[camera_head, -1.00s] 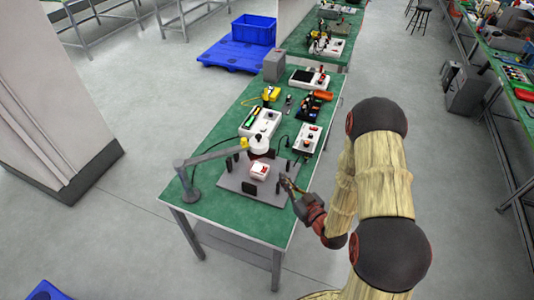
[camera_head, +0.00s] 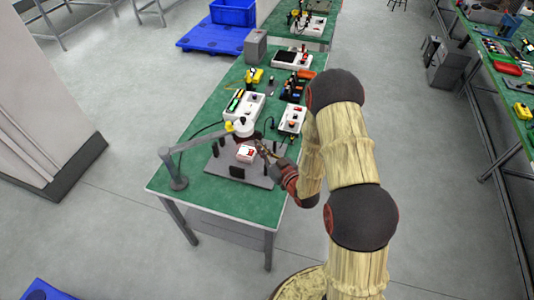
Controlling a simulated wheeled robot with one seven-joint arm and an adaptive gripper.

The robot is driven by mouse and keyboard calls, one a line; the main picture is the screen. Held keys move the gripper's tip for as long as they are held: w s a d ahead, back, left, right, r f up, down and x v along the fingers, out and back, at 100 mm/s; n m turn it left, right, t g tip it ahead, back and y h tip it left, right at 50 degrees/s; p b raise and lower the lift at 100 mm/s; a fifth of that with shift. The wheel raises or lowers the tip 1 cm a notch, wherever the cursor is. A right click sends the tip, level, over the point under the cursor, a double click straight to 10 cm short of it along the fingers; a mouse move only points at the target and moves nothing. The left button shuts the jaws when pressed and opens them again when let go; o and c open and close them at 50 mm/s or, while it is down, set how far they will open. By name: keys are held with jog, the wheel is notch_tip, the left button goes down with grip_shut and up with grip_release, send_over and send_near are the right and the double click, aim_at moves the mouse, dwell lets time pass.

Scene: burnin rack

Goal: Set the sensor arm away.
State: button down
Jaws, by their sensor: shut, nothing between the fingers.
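The sensor arm (camera_head: 205,142) is a grey jointed arm on a round base at the near left of the green table. It reaches right over a grey plate, and its yellow and white head (camera_head: 243,128) is above the plate's back part. A small white and red block (camera_head: 246,153) sits on the grey plate (camera_head: 228,170). My gripper (camera_head: 263,148) is shut and empty, just right of the block and low over the plate's right side. Whether it touches anything cannot be told at this size.
White instrument boxes (camera_head: 245,105) and small tools crowd the table behind the plate. A grey box (camera_head: 256,46) stands at the table's back left. A blue bin (camera_head: 233,12) stands on a blue pallet on the floor.

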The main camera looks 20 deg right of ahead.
aim_at(247, 132)
jog(key=x, duration=0.6)
jog(key=shift+w+a, duration=0.15)
jog(key=shift+w, duration=0.1)
